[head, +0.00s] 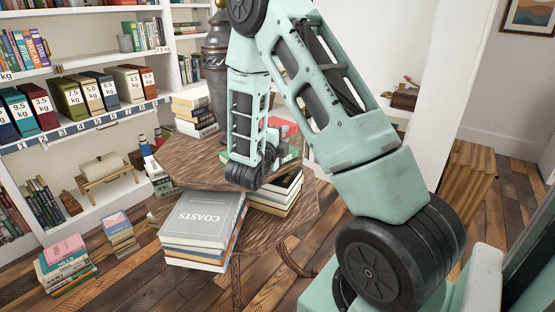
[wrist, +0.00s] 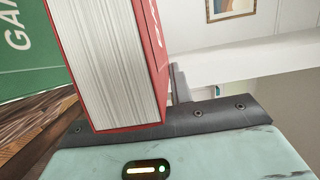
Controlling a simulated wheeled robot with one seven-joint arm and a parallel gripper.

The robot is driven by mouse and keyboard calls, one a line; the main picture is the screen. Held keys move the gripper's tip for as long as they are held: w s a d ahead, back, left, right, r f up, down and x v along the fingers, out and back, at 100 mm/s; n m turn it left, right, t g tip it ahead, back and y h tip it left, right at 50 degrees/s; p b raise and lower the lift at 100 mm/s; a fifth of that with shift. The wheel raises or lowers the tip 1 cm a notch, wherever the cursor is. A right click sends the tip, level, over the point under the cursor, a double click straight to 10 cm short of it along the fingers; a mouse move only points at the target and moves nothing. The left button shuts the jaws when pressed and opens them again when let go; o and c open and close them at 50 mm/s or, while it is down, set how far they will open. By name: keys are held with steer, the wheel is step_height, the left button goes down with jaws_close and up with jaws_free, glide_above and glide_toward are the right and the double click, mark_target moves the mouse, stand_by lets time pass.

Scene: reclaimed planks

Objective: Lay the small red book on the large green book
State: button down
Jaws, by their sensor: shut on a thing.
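The small red book (wrist: 118,62) stands tilted in my gripper (wrist: 174,88), its white page edges facing the wrist camera. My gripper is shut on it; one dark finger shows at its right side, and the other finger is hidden. The large green book (wrist: 24,60) lies to the left in the wrist view, with white letters "GA" on its cover. In the head view the green book (head: 292,152) shows partly behind my wrist on the round wooden table.
A stack topped by a grey book "COASTS" (head: 203,218) and another book stack (head: 277,192) stand at the table's near side. A dark lamp-like urn (head: 215,62) stands behind. More stacks (head: 66,262) are on the floor by the shelves.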

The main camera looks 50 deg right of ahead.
step_height(320, 180, down, 7)
stand_by(0.4)
steer(key=shift+f+b, duration=0.1)
steer(key=shift+b, duration=0.25)
